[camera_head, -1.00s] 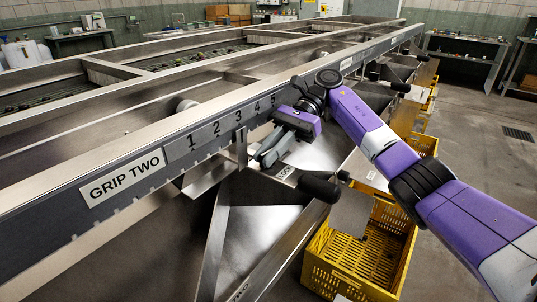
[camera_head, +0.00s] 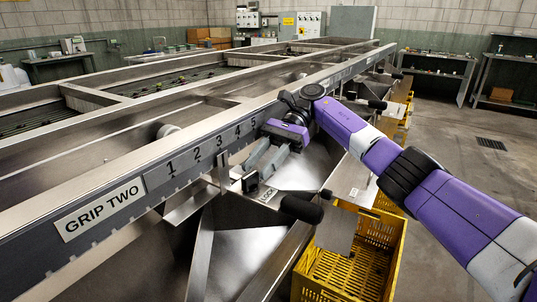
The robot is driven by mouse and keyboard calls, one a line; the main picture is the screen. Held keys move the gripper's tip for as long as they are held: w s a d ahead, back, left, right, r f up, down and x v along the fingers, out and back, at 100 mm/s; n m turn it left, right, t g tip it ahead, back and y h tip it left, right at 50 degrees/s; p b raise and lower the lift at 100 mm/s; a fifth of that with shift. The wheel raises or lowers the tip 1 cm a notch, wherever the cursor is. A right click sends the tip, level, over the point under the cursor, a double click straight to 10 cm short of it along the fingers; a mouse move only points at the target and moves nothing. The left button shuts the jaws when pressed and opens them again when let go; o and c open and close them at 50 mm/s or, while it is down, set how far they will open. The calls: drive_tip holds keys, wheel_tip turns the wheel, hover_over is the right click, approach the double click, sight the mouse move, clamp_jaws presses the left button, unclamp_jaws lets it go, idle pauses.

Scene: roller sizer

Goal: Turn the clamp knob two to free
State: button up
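The long steel sizer rail carries a white GRIP TWO label (camera_head: 105,208) at the left and a number scale (camera_head: 205,152) reading 1 to 5. A black cylindrical knob (camera_head: 301,209) sticks out below the rail, beside a small label plate (camera_head: 268,195) that appears to read LOCK. My gripper (camera_head: 259,178) reaches in from the right, pointing down and left. Its two grey fingers are apart with nothing seen between them. The fingertips are above and left of the black knob, close to the plate. Whether they touch anything there cannot be told.
A yellow crate (camera_head: 345,275) stands on the floor below the knob. More black knobs, such as one farther along (camera_head: 377,104), line the rail's right side. A steel upright (camera_head: 224,165) stands left of my gripper. Floor at the right is open.

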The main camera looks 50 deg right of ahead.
drive_tip(key=shift+p+v, duration=0.5)
drive_tip(key=shift+v, duration=1.55)
drive_tip(key=shift+o, duration=0.2)
